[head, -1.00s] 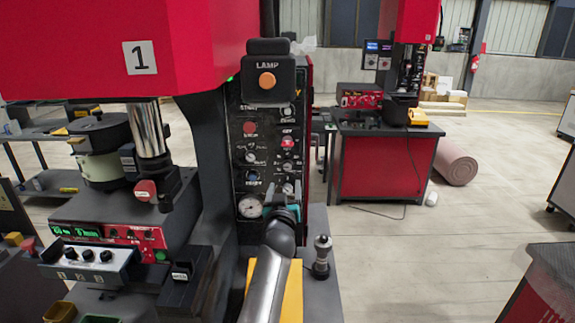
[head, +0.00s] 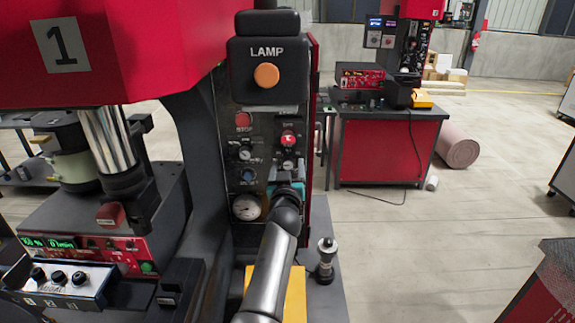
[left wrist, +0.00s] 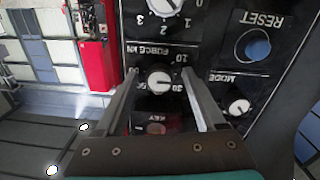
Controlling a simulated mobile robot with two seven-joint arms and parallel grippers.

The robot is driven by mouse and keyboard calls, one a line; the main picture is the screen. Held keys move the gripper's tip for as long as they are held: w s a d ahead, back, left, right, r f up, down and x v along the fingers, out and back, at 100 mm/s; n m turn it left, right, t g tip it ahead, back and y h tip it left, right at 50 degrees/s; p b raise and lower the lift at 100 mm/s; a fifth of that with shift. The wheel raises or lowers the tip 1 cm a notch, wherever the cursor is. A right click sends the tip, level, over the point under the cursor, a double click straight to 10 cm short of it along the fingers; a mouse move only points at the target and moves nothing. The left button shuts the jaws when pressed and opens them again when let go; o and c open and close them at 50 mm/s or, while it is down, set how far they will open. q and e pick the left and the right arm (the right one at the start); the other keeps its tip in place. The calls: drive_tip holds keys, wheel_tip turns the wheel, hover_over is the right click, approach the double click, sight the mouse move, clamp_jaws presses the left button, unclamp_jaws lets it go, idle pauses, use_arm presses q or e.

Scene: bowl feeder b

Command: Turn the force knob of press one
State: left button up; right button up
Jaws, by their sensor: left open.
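Press one is the red machine with a "1" plate (head: 60,45) in the head view. Its dark control panel (head: 265,130) faces me. The force knob (left wrist: 159,82) is a white round dial under upside-down "FORCE kN" lettering in the left wrist view; it also shows small on the panel in the head view (head: 288,165). My left gripper (left wrist: 160,84) is open, one finger on each side of the force knob. I cannot tell whether the fingers touch it. In the head view the left gripper (head: 289,177) is at the panel, just below the knob. My right gripper is not in view.
Near the force knob are the mode knob (left wrist: 238,106), the blue reset button (left wrist: 254,47) and another numbered dial (left wrist: 162,5). The lamp box (head: 266,60) juts out above the panel. A small black post (head: 325,260) stands right of my arm. Open floor lies to the right.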

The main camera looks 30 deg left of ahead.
use_arm(q)
drive_tip(key=shift+s+d, duration=0.1)
drive_tip(key=shift+c, duration=0.8)
clamp_jaws()
